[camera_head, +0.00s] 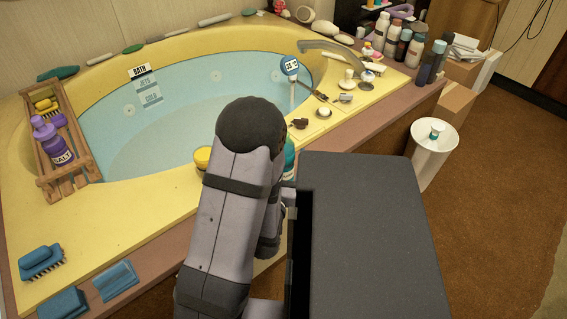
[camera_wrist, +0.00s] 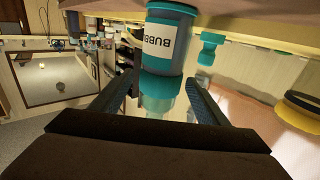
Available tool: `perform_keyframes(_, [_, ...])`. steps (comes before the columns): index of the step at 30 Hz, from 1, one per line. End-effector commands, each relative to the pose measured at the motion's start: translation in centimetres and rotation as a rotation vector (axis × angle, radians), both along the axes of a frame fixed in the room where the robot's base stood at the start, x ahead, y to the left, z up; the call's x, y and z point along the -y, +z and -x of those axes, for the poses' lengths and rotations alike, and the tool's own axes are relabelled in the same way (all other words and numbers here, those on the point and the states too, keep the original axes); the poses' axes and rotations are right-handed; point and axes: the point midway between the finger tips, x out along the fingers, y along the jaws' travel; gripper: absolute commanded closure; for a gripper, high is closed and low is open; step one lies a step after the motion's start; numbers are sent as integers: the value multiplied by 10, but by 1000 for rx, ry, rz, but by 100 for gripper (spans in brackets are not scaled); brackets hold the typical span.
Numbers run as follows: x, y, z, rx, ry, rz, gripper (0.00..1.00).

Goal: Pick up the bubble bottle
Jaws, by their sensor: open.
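The bubble bottle (camera_wrist: 168,45) has a dark blue-grey body, a white label reading "BUBB" and a teal cap. It appears upside down in the wrist view. My gripper (camera_wrist: 160,82) is open, with one dark finger on each side of the bottle's cap end in that view. I cannot tell whether either finger touches it. In the head view my arm hides the gripper and most of the bottle; a teal sliver (camera_head: 290,160) shows just right of the arm, probably this bottle.
A yellow-lidded jar (camera_head: 203,157) stands left of my arm on the tub rim. A smaller teal item (camera_wrist: 209,45) is beside the bottle in the wrist view. A wooden caddy (camera_head: 65,165) with a purple salt bottle (camera_head: 52,140) sits far left. Several bottles (camera_head: 391,42) stand back right.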

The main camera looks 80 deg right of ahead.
Motion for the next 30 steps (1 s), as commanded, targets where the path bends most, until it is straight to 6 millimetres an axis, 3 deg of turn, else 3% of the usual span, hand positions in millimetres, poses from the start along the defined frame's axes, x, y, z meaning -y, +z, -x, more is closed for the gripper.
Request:
perform_keyframes(7, [7, 0, 0, -1, 1, 3, 32])
perform_keyframes(18, [48, 0, 3, 0, 1, 2, 32])
perform_keyframes(27, [52, 0, 4, 1, 0, 0, 32])
perform_keyframes(30, [52, 0, 4, 0, 0, 0, 53])
